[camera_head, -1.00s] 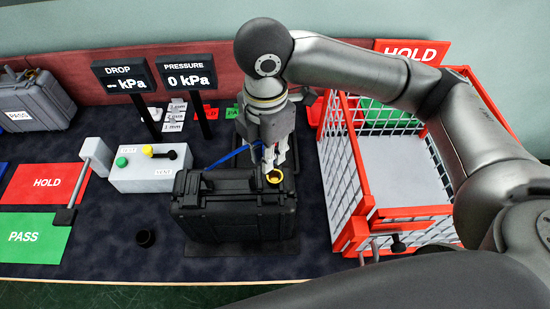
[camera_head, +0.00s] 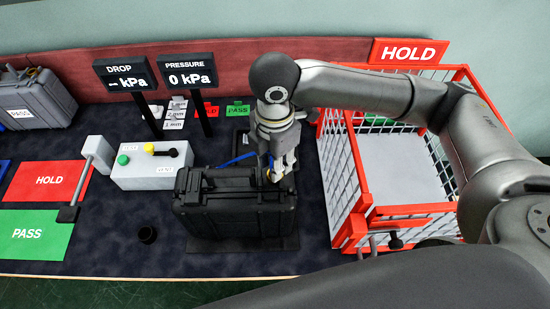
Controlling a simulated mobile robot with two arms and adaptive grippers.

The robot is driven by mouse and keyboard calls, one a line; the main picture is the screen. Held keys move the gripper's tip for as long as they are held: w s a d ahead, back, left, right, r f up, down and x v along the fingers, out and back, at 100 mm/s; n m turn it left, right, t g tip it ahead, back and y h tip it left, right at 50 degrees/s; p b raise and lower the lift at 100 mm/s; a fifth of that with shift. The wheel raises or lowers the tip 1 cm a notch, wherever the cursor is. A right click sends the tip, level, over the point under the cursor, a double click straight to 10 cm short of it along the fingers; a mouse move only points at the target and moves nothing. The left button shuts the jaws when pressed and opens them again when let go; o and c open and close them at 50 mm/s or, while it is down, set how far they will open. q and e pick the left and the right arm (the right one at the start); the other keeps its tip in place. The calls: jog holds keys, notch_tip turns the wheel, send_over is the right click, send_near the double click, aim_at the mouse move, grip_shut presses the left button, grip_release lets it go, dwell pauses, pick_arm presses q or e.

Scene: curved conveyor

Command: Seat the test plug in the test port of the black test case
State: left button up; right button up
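The black test case (camera_head: 235,208) stands upright on a dark mat, with its handle toward the top. My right gripper (camera_head: 274,174) points down at the right end of the case's top, where the yellow-ringed port is now mostly covered by the fingers. A blue hose (camera_head: 240,159) runs behind the case to the gripper. The test plug cannot be made out apart from the fingers, so I cannot tell whether it is held or in the port. My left gripper is not in view.
A white valve box (camera_head: 150,170) with green and yellow buttons stands left of the case. A red wire crate (camera_head: 360,200) stands close on the right. Gauge displays (camera_head: 188,76) stand behind.

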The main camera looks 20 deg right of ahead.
jog(key=shift+o, duration=0.3)
notch_tip(320, 180, up, 12)
jog(key=b, duration=0.1)
jog(key=shift+r, duration=0.15)
dwell(0.8)
